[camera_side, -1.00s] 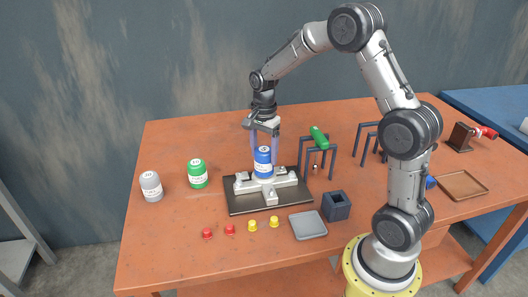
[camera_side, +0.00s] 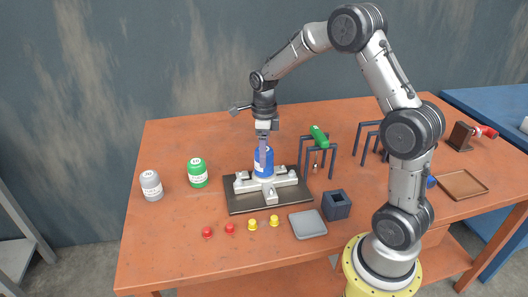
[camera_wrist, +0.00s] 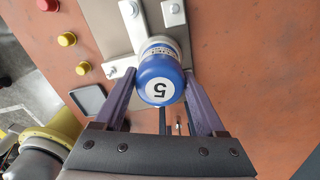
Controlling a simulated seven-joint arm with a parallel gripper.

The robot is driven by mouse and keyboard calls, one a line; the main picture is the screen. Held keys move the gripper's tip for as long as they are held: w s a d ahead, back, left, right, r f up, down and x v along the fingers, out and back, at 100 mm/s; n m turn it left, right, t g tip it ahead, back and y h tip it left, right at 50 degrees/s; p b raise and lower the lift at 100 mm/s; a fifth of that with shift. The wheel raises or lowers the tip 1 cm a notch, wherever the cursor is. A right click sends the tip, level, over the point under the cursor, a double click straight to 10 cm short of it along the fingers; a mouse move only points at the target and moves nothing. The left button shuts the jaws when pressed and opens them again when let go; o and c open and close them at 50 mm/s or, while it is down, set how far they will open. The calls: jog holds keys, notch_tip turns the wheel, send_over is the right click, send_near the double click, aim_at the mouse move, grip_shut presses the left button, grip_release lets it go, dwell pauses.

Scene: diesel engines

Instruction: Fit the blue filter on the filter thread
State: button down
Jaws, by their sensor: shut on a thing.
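The blue filter (camera_side: 263,163) stands upright on the middle of the light grey fixture (camera_side: 271,194), which lies on a dark plate. In the wrist view the blue filter (camera_wrist: 160,77) shows its white top marked "5". My gripper (camera_side: 264,150) is above the filter with its purple fingers reaching down along its sides. In the wrist view my gripper (camera_wrist: 164,92) has one finger on each side of the filter, shut on it. The filter thread is hidden under the filter, so I cannot tell how far the filter is seated.
A green canister (camera_side: 197,173) and a grey canister (camera_side: 152,185) stand to the left. Red and yellow caps (camera_side: 252,224), a grey tray (camera_side: 307,224) and a dark square holder (camera_side: 336,205) are in front. Dark racks (camera_side: 318,150), one bearing a green cylinder (camera_side: 319,137), stand close on the right.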

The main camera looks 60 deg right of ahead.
jog(key=shift+f, duration=0.15)
grip_release()
jog(key=shift+n, duration=0.3)
jog(key=n, duration=1)
jog(key=shift+n, duration=0.3)
jog(key=n, duration=1)
jog(key=shift+n, duration=0.3)
jog(key=shift+c, duration=0.3)
